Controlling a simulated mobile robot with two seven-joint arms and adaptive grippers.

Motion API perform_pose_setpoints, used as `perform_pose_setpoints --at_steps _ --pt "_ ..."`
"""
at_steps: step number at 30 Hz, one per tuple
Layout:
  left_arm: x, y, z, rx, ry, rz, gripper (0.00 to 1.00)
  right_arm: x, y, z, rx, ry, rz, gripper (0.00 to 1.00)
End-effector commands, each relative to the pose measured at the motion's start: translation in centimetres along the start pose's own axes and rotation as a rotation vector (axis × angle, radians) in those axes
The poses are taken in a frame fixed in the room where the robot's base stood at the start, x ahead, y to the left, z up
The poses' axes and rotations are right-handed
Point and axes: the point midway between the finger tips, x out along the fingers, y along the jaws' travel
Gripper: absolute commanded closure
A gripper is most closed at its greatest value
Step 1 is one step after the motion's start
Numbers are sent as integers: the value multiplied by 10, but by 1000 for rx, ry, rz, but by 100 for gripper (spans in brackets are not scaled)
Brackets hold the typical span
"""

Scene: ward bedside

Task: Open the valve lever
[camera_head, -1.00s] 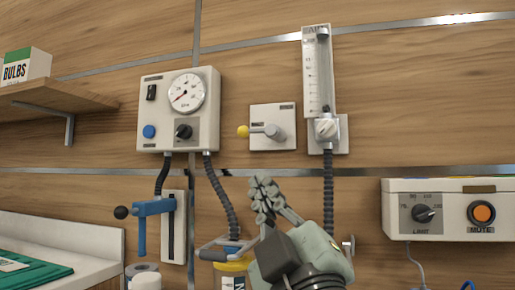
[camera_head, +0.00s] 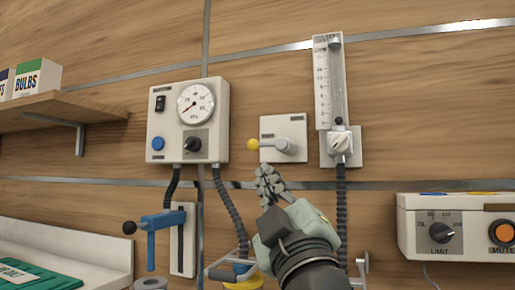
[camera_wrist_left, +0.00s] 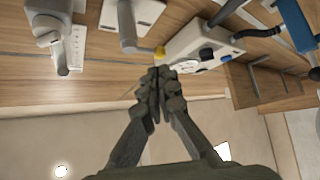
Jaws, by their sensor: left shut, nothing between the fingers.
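The valve lever (camera_head: 272,146) is a light grey arm with a yellow ball end (camera_head: 253,144), pointing left from a round hub on a white wall plate (camera_head: 297,127). In the left wrist view the lever (camera_wrist_left: 127,22) also shows, its yellow end (camera_wrist_left: 159,52) just beyond my fingertips. My left gripper (camera_head: 268,172) is shut and empty. In the head view its fingertips appear just below the lever; a small gap seems to separate them, and contact is not clear. My right gripper is not in view.
A gauge box (camera_head: 218,117) with a hose is left of the plate; a flowmeter tube (camera_head: 330,85) is to its right. A blue clamp (camera_head: 163,221) is at lower left, a LIMIT/MUTE box (camera_head: 470,243) at lower right. A shelf (camera_head: 60,106) holds boxes. Wall above the plate is clear.

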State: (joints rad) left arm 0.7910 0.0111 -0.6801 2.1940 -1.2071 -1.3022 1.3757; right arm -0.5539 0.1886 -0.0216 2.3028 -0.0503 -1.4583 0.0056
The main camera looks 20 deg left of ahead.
Motion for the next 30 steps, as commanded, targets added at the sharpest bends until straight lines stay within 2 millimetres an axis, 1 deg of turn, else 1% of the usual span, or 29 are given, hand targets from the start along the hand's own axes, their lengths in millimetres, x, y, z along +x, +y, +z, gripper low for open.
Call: perform_pose_setpoints --at_steps 1,6,9,12,17,30 --pt "14 2 -4 3 5 0 100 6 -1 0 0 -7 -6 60" --pt "47 2 -3 4 4 1 100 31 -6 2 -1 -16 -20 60" --pt "60 1 -2 3 3 -1 100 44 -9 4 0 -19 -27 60" --pt "68 1 -2 1 2 -1 100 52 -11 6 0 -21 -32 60" --pt "73 0 0 0 0 -1 100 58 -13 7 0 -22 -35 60" --pt "72 -2 0 7 0 8 100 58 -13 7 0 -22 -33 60"
